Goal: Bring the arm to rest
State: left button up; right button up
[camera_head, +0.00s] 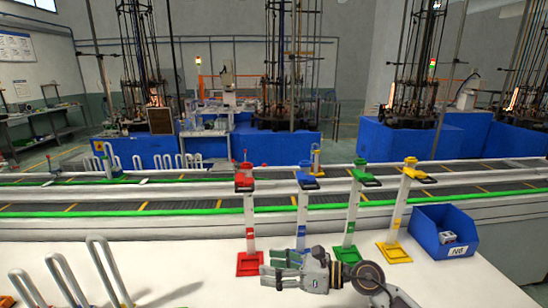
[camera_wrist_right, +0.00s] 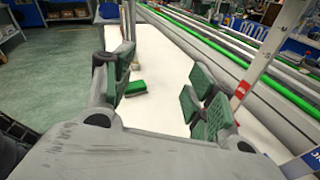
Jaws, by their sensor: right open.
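My right gripper (camera_head: 270,266) is over the white table in the head view, with its arm coming from the lower right. Its fingers point left, spread apart, with nothing seen between them. In the right wrist view the green-padded fingers of the right gripper (camera_wrist_right: 160,88) also stand apart. A small green piece (camera_wrist_right: 135,88) shows between them; I cannot tell what it is. The gripper is in front of the blue stand (camera_head: 303,220) and hides its base. My left gripper is not in view.
A red stand (camera_head: 249,218), green stand (camera_head: 352,218) and yellow stand (camera_head: 399,220) stand upright along the table's back. A blue bin (camera_head: 428,236) is at right. Wire loops (camera_head: 105,270) stand at front left. The conveyor (camera_head: 150,207) runs behind. The table's (camera_head: 195,260) middle left is clear.

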jog(key=w+d+r+m+t+h, duration=0.1)
jog(key=w+d+r+m+t, duration=0.2)
jog(key=m+t, duration=0.4)
jog(key=d+r+m+t, duration=0.2)
jog(key=r+m+t, duration=0.2)
jog(key=r+m, duration=0.3)
jog(key=d+f+m+h, duration=1.4)
jog(key=d+m+h, duration=0.2)
jog(key=m, duration=0.7)
jog(key=s+d+f+m+g+y, duration=0.1)
jog(key=s+f+m+g, duration=0.45)
jog(key=s+f, duration=0.45)
jog(key=s+f+m+g, duration=0.4)
jog(key=s+f+g, duration=0.35)
jog(key=s, duration=0.55)
notch_tip(320, 180, down, 34)
jog(key=s, duration=0.2)
jog(key=s+d+f, duration=0.2)
jog(key=s+f, duration=0.7)
jog(key=s, duration=0.2)
jog(key=s+d+f+g, duration=0.1)
jog(key=s+d+f, duration=0.2)
jog(key=s+f, duration=0.7)
jog(key=shift+s+d+n, duration=0.35)
jog(key=shift+s, duration=0.15)
